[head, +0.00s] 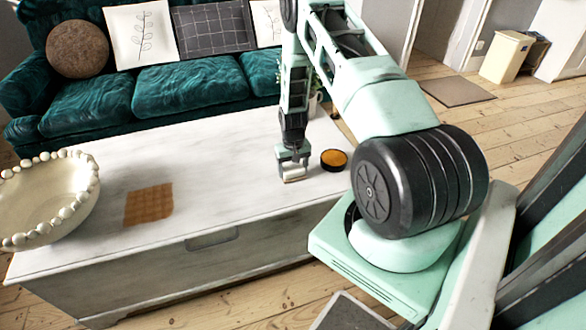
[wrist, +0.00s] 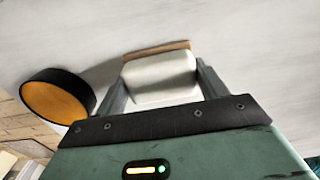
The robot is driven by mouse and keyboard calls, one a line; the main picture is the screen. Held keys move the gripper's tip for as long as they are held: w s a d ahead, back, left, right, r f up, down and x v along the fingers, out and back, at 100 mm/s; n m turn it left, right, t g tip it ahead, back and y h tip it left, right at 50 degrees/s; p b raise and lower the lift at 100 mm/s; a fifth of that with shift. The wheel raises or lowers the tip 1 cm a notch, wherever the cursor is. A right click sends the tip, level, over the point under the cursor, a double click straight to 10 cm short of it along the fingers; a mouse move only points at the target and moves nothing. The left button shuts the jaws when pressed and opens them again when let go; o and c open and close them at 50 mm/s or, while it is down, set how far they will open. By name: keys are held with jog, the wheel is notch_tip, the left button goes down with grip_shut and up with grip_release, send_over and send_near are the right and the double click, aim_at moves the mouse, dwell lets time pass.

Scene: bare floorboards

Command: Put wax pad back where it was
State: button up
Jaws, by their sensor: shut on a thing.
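My gripper (head: 292,165) points down over the right part of the white table. It is shut on a small white block with a tan edge, which I take to be the wax pad (head: 294,177). In the wrist view the wax pad (wrist: 160,80) sits between the two fingers of my gripper (wrist: 162,88), its tan strip along the far side. The pad is at or just above the table top; I cannot tell whether it touches. A round black tin with an orange top (head: 334,160) stands just right of the gripper; in the wrist view the tin (wrist: 58,97) is at the left.
The white table (head: 225,165) is mostly clear. A brown square cloth (head: 149,205) lies left of centre, and a cream bowl with a beaded rim (head: 48,205) stands at the left end. A plant (head: 315,100) is partly hidden behind my arm. A teal sofa (head: 180,90) stands behind the table.

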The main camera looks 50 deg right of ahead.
jog(key=shift+f, duration=0.2)
jog(key=o, duration=0.9)
jog(key=shift+r, duration=0.1)
